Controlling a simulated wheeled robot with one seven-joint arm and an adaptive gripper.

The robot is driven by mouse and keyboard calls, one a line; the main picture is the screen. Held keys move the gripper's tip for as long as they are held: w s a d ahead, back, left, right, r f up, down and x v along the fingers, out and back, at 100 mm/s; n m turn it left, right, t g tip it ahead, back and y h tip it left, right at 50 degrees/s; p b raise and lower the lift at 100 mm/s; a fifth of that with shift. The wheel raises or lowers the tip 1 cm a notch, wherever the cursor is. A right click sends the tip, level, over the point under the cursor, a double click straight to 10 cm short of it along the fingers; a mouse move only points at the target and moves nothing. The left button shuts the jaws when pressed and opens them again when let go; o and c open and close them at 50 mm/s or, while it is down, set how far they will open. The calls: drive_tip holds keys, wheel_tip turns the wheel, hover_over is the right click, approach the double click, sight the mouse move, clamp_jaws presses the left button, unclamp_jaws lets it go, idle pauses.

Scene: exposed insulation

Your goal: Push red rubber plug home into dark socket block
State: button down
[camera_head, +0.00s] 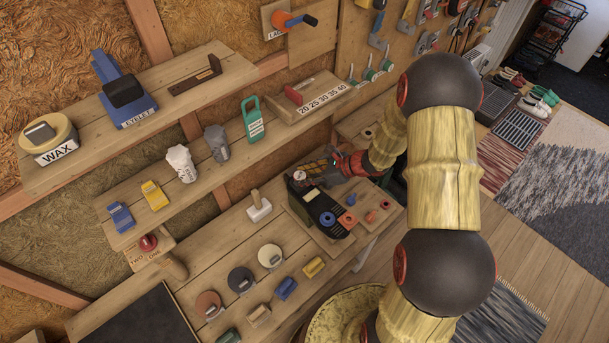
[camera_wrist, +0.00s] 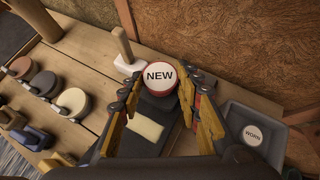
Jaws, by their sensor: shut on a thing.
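The red rubber plug (camera_wrist: 161,92) has a white top marked NEW and sits between my fingertips in the wrist view. My gripper (camera_wrist: 162,88) is shut on it. In the head view my gripper (camera_head: 308,178) is over the back end of the dark block (camera_head: 318,207), with a pale disc (camera_head: 299,176) at its tips. The dark block also shows below the plug in the wrist view (camera_wrist: 165,118), with a cream pad on it. The plug's underside and any socket opening are hidden, so I cannot tell how deep it sits.
A grey tray (camera_wrist: 280,142) with a WORN disc stands right of my gripper in the wrist view. A white block with a wooden handle (camera_head: 259,206) stands left of the dark block. Blue and orange rings (camera_head: 347,219) lie in front. Shelves (camera_head: 200,185) rise behind.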

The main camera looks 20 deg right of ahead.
drive_tip(key=shift+f, duration=0.3)
drive_tip(key=c, duration=1.2)
unclamp_jaws()
drive_tip(key=v, duration=1.2)
drive_tip(key=s+a+r+n+g+h, duration=0.2)
drive_tip(key=s+r+n+g, duration=0.1)
drive_tip(key=s+n, duration=0.4)
drive_tip(key=s+a+r+n+g+h, duration=0.1)
drive_tip(key=s+r+n+g, duration=0.15)
drive_tip(key=s+n, duration=0.5)
drive_tip(key=s+a+r+n+t+h, duration=0.1)
drive_tip(key=s+a+r+n, duration=0.1)
drive_tip(key=r, duration=0.4)
drive_tip(key=s+a+r+n+t+h+b, duration=0.1)
drive_tip(key=s+a+r+n+t+h, duration=0.1)
drive_tip(key=r+n, duration=0.3)
drive_tip(key=s+a+r+n+t+h, duration=0.2)
drive_tip(key=s+r+n, duration=0.1)
drive_tip(key=r, duration=0.4)
drive_tip(key=shift+s+r+n+b, duration=0.15)
drive_tip(key=shift+n+b, duration=0.15)
drive_tip(key=shift+n, duration=0.15)
